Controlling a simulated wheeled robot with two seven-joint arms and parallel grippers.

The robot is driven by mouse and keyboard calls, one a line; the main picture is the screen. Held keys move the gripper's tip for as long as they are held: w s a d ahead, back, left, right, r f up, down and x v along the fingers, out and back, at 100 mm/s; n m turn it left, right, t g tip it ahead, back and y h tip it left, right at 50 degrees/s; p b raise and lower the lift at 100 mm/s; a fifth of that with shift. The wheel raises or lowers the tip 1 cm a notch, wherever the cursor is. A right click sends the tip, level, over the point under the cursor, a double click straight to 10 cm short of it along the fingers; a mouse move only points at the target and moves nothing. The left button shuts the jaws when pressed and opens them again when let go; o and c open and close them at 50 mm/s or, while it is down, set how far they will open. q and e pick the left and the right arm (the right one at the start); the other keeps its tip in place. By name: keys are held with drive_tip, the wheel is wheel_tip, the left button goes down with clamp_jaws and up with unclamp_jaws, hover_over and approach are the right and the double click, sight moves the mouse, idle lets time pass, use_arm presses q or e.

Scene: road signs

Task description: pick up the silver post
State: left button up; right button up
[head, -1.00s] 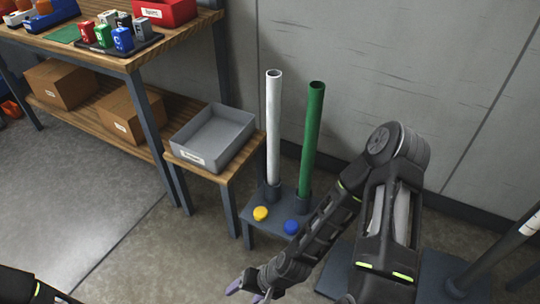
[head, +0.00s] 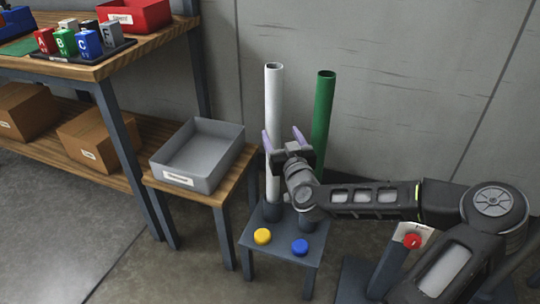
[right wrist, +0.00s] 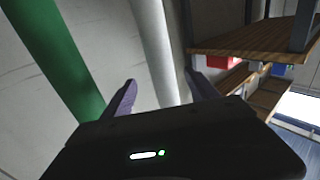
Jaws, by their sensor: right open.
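The silver post (head: 273,95) is a pale, tall tube standing upright in a dark socket on a low grey stand (head: 275,248). My right gripper (head: 283,138) is open, its purple fingers reaching toward the post at mid-height. In the right wrist view the silver post (right wrist: 155,45) rises between the two fingertips (right wrist: 163,90); whether they touch it I cannot tell. My right arm hides part of the post's lower area. My left gripper is not in view.
A green post (head: 323,115) stands upright just right of the silver one. A yellow cap (head: 262,236) and a blue cap (head: 299,246) sit on the stand's front. A grey bin (head: 236,158) on a small table is to the left. A wall is close behind.

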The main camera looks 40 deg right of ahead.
sight(276, 126)
drive_tip(key=shift+w+a+f, duration=0.1)
drive_tip(key=shift+w, duration=0.05)
drive_tip(key=shift+w, duration=0.25)
drive_tip(key=shift+b+x, duration=0.4)
drive_tip(key=shift+x, duration=0.6)
drive_tip(key=b+x, duration=0.1)
drive_tip(key=x, duration=0.4)
drive_tip(key=shift+w+b, duration=0.1)
drive_tip(key=shift+b, duration=0.3)
clamp_jaws()
idle(0.4)
